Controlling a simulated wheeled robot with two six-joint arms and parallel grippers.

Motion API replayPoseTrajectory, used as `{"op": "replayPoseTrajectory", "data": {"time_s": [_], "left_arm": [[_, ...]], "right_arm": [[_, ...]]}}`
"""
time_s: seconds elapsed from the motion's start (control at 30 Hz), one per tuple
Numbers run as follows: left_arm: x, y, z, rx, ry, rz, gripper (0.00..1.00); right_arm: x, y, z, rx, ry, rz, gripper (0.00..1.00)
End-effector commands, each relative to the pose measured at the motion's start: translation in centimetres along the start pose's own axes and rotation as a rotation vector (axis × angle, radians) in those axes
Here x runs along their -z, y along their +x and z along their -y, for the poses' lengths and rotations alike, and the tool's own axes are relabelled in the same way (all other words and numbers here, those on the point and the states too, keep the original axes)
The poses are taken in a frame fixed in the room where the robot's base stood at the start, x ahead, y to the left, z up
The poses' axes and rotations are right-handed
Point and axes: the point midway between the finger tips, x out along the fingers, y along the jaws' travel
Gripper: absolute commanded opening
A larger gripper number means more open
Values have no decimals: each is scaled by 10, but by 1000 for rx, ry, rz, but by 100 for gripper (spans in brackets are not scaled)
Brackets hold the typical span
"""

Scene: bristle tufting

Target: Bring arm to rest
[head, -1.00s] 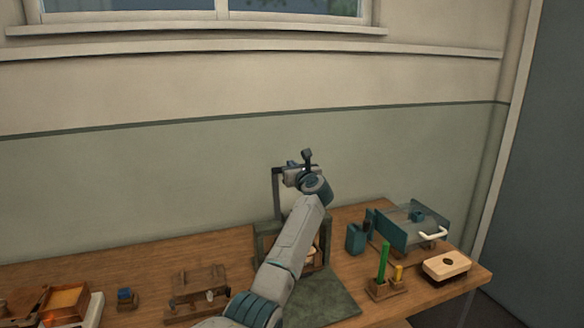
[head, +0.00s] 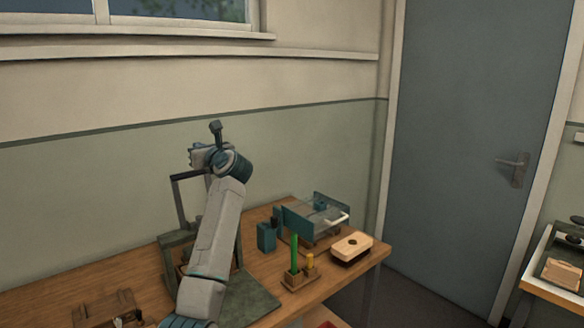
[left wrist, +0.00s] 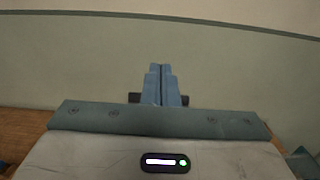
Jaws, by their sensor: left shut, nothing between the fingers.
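My left gripper (head: 203,156) is raised above the workbench (head: 345,282) in the head view, at the end of my grey arm. In the left wrist view its two blue fingers (left wrist: 160,82) are pressed together with nothing between them, in front of the plain green wall. It appears above and beside a dark frame stand (head: 176,205), which my arm partly hides. I cannot tell whether the two touch. My right gripper is in neither view.
A teal-sided fixture (head: 296,224), a small teal box (head: 266,237), a wooden holder with a green stick (head: 295,255) and a pale wooden block (head: 352,245) stand at the bench's right. A grey door (head: 470,130) and a second table (head: 553,292) lie further right.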

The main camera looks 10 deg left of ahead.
Motion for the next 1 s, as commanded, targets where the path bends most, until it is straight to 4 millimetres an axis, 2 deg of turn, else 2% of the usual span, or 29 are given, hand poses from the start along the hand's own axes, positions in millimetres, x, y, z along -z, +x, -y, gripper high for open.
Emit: {"op": "replayPoseTrajectory", "data": {"time_s": [0.13, 0.23, 0.37, 0.47, 0.57, 0.77, 0.87, 0.97, 1.0], "left_arm": [[14, -9, -6, 18, 110, 130, 0], [27, -29, -10, 49, 269, 304, 0], [49, -73, -10, 111, 537, 555, 0], [75, -115, -7, 173, 759, 733, 0], [110, -161, -4, 251, 991, 898, 0], [204, -255, -11, 459, 1476, 1183, 0], [260, -300, -28, 596, 1720, 1299, 0], [316, -341, -57, 761, 1959, 1392, 0], [337, -356, -73, 833, 2053, 1423, 0]], "right_arm": [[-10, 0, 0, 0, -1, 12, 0], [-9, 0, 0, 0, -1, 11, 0], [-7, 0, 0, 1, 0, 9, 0], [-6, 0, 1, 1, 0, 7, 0], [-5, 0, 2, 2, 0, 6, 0], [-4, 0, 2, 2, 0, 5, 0], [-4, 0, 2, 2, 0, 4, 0], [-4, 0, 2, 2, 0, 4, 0], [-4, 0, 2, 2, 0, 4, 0]]}}
